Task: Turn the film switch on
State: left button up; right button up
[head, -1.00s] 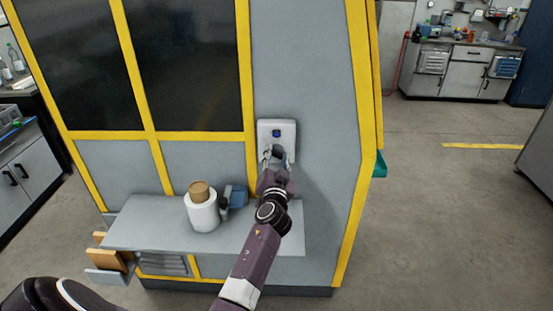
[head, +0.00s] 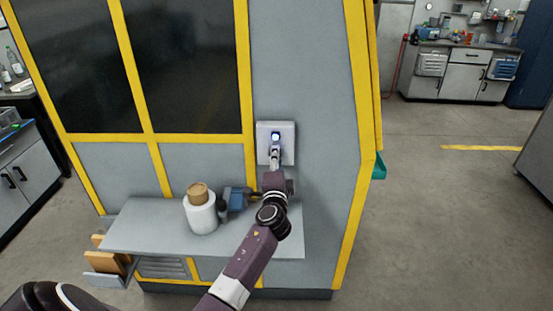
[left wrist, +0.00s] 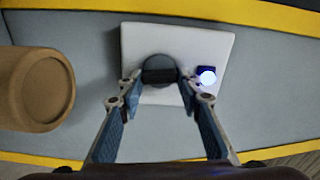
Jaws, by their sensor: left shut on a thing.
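The film switch is a dark round knob (left wrist: 159,70) on a white plate (head: 288,132) fixed to the grey machine panel. A small square blue lamp (head: 276,136) on the plate glows bright white-blue; in the left wrist view the lamp (left wrist: 207,77) sits right of the knob. My left gripper (left wrist: 159,84) is shut on the knob, one fingertip on each side of it. In the head view the left gripper (head: 275,156) reaches up to the plate and hides the knob. My right gripper is not in view.
Below the switch a grey shelf (head: 150,225) juts out. Open floor (head: 430,220) lies to the right.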

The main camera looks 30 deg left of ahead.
pick_arm(q)
jog(key=shift+f+m, duration=0.15)
jog(key=shift+m, duration=0.45)
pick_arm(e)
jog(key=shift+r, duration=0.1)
pick_arm(q)
jog(key=shift+m, duration=0.3)
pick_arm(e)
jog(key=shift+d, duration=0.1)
pick_arm(q)
jog(key=o, duration=1.1)
jog(key=shift+o, duration=0.3)
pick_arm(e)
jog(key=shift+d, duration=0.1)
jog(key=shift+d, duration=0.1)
pick_arm(q)
jog(key=v, duration=1.2)
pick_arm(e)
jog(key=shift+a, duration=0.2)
pick_arm(q)
jog(key=shift+s, duration=0.1)
